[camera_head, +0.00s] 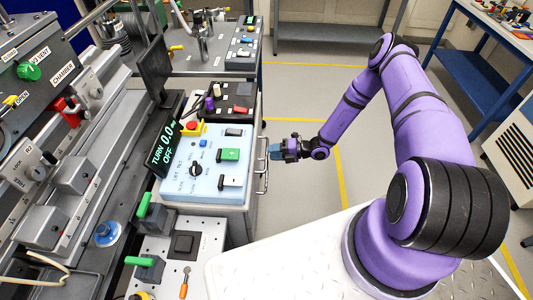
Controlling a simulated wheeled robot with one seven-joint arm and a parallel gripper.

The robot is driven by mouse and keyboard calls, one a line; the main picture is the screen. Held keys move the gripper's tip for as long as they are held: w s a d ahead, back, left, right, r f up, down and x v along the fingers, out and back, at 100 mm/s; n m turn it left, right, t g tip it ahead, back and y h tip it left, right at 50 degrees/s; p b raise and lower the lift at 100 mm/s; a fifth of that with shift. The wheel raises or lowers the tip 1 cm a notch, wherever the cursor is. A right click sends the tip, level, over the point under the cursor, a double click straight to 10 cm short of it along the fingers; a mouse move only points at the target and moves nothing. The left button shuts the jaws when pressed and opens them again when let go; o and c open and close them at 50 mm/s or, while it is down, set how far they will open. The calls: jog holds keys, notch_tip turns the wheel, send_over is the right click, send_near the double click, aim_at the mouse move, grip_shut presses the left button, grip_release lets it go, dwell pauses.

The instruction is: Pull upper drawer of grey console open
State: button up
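The grey console (252,212) stands left of centre with a light blue control panel (207,168) on top. Its drawer side faces right, toward my arm, and is seen very steeply from above. A metal bar handle (263,176) sticks out from that side. My gripper (274,151) is at the end of the purple arm, close beside the handle at the drawer face. The fingers point left toward the console. From this view I cannot tell whether they are around the handle, touching it or apart, nor whether they are open. The drawer fronts are mostly hidden by the steep angle.
A black control box (228,97) and a display reading "TURN 0.0 OFF" (168,135) stand by the panel. Green-handled fixtures (146,262) are at the lower left. Floor with yellow lines (341,175) lies free right of the console. A blue table (470,70) stands at the upper right.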

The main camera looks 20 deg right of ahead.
jog(key=shift+x, duration=1.6)
grip_shut()
